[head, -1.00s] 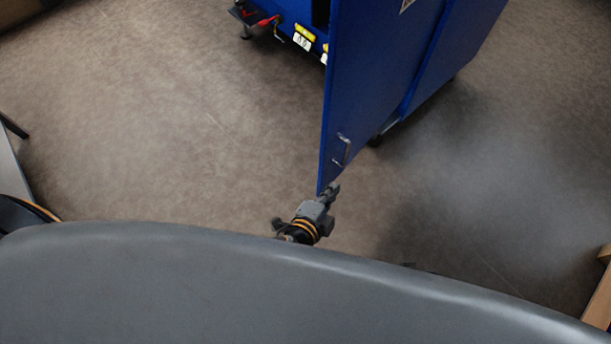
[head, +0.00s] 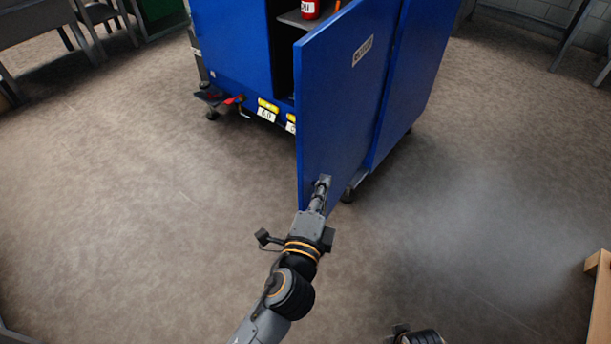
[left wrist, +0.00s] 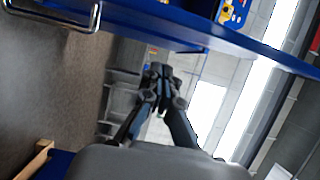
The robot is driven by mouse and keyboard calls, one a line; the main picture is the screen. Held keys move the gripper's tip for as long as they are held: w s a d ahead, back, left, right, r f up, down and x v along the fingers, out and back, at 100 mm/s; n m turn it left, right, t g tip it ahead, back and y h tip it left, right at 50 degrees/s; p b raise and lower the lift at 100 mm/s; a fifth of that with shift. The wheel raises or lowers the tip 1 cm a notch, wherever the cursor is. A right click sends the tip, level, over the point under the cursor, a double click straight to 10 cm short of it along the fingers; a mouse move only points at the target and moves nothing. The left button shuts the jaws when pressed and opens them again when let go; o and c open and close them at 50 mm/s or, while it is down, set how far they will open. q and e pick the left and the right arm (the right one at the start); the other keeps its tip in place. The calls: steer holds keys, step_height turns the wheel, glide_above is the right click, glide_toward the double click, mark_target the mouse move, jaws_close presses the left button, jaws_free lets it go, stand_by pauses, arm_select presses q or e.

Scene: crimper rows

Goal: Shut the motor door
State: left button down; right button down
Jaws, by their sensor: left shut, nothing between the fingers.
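The blue door (head: 340,110) of the blue cabinet stands open, swung out toward me, with a small label (head: 362,50) too blurred to read surely. My left gripper (head: 322,183) is shut and empty, in front of the door's lower outer part; whether it touches cannot be told. My right gripper is not in view; only a bit of my right arm shows at the bottom edge.
The blue cabinet (head: 232,45) stands on feet, with a red can (head: 310,8) on a shelf inside. Yellow and white tags (head: 267,108) sit on its lower edge. A wooden piece (head: 600,285) stands at right.

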mark_target(305, 178)
arm_select(q)
steer(key=shift+w+a, duration=0.6)
steer(key=shift+a, duration=0.3)
steer(key=shift+w+a, duration=0.55)
steer(key=shift+a, duration=0.3)
